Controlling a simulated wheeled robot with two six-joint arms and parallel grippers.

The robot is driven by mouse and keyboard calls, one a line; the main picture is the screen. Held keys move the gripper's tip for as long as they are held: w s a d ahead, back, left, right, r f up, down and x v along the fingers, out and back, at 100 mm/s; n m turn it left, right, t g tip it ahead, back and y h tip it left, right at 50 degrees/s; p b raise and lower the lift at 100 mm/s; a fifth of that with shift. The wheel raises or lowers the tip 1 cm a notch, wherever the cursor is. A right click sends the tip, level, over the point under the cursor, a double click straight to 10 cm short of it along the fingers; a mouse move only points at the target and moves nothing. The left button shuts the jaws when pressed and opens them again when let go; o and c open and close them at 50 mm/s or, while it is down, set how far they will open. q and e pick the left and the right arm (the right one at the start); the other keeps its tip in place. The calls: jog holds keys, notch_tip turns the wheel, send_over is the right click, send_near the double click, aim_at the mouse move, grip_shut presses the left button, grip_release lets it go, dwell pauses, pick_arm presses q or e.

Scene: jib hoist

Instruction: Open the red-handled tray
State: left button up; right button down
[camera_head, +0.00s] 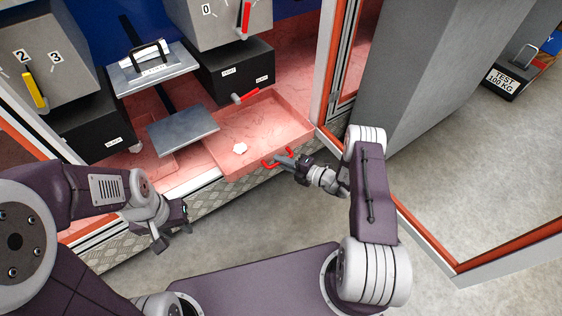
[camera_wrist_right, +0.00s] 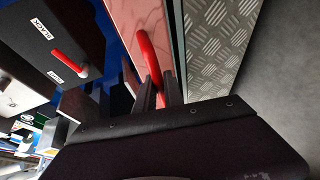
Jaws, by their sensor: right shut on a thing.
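The red-handled tray (camera_head: 270,118) is a shallow pinkish-red tray that sticks out past the front edge of the cabinet floor in the head view.
A black box with a red lever (camera_head: 244,97) stands behind the tray. A grey metal plate (camera_head: 183,129) is just left of it. A grey door panel (camera_head: 420,60) stands to the right.

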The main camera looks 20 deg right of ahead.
jog(key=s+d+p, duration=0.2)
jog(key=s+p, duration=0.1)
jog(key=s, duration=0.4)
jog(key=shift+d, duration=0.25)
jog(key=c, duration=1.5)
grip_release()
jog(key=shift+o, duration=0.2)
jog(key=shift+s+d, duration=0.1)
